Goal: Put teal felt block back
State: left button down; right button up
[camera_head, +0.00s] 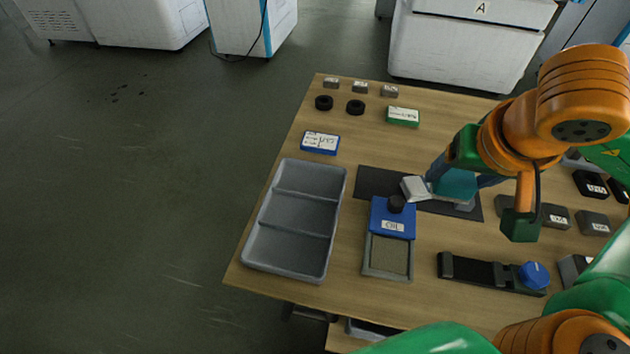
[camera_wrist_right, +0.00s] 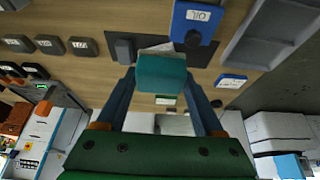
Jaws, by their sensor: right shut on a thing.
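The teal felt block (camera_head: 457,184) is held in my right gripper (camera_head: 453,182), over the dark mat (camera_head: 375,182). In the right wrist view the block (camera_wrist_right: 161,74) sits between the two blue-grey fingers of the right gripper (camera_wrist_right: 160,78). A pale grey-white piece (camera_head: 413,189) shows at the block's left end, beside the black knob of the blue oil box; I cannot tell whether it is part of the block. Whether the block touches the mat is unclear. My left gripper is not in view.
The blue oil box (camera_head: 380,217) adjoins a tan pad (camera_head: 388,256). A grey three-part tray (camera_head: 253,232) stands at the left. A black fixture with a blue knob (camera_head: 534,274) lies front right. Several grey blocks (camera_head: 555,216) stand at right. Blue (camera_head: 320,142) and green (camera_head: 402,116) labelled pieces lie behind.

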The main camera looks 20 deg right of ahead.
jog(key=b, duration=0.4)
send_near(377, 179)
jog(key=s+d+r, duration=0.1)
jog(key=d, duration=0.1)
jog(key=w, duration=0.1)
jog(key=f, duration=0.1)
jog(key=w+f, duration=0.1)
jog(key=shift+w+a+f, duration=0.25)
jog(key=shift+w, duration=0.15)
notch_tip(377, 179, down, 3)
jog(key=shift+w+f, duration=0.1)
jog(key=shift+w, duration=0.1)
jog(key=shift+f, duration=0.2)
jog(key=shift+f, duration=0.1)
jog(key=shift+f+b, duration=0.15)
jog(key=shift+b, duration=0.2)
jog(key=o, duration=1)
jog(key=shift+o, duration=0.2)
